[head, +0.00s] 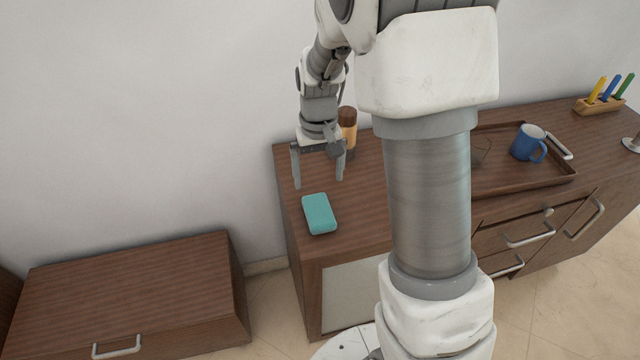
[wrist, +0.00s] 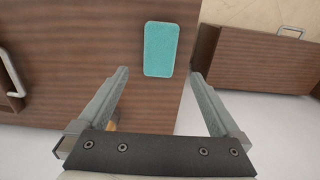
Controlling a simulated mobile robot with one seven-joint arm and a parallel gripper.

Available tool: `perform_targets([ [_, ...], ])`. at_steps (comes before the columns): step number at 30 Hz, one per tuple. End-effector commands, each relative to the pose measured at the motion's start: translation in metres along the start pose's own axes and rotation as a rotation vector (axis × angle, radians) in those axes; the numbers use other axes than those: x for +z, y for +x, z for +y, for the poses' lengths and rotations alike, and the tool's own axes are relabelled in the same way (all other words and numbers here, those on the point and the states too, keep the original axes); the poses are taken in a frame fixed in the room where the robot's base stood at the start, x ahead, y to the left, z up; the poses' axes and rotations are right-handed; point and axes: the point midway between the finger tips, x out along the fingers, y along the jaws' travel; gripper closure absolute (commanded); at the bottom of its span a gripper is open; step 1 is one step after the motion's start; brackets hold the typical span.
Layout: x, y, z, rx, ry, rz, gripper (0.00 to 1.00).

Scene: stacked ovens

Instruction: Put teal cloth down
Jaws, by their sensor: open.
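The teal cloth (head: 319,213) is a small folded block with rounded corners. It lies flat on the wooden cabinet top (head: 350,232), near its left end. In the wrist view the cloth (wrist: 161,49) lies beyond the fingertips, roughly between their lines. My gripper (head: 318,184) is open and empty. It hangs above the cabinet top, on the wall side of the cloth and apart from it. Both fingers of my gripper (wrist: 158,74) show in the wrist view, with nothing between them.
A brown-capped bottle (head: 348,128) stands behind my gripper. A tray (head: 550,185) holds a blue mug (head: 528,143). A wooden pen holder (head: 599,105) is at the far right. A lower cabinet (head: 130,290) stands left, across a gap. My arm hides the cabinet's middle.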

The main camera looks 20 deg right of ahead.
Motion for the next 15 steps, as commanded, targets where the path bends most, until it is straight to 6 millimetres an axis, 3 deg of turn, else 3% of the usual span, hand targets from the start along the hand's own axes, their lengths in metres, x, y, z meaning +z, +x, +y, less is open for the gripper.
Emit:
perform_targets([
  [7, 0.015, -0.042, -0.001, -0.015, 0.002, 0.058, 0.0],
  [15, 0.068, -0.116, -0.003, -0.038, 0.001, 0.195, 0.0],
])
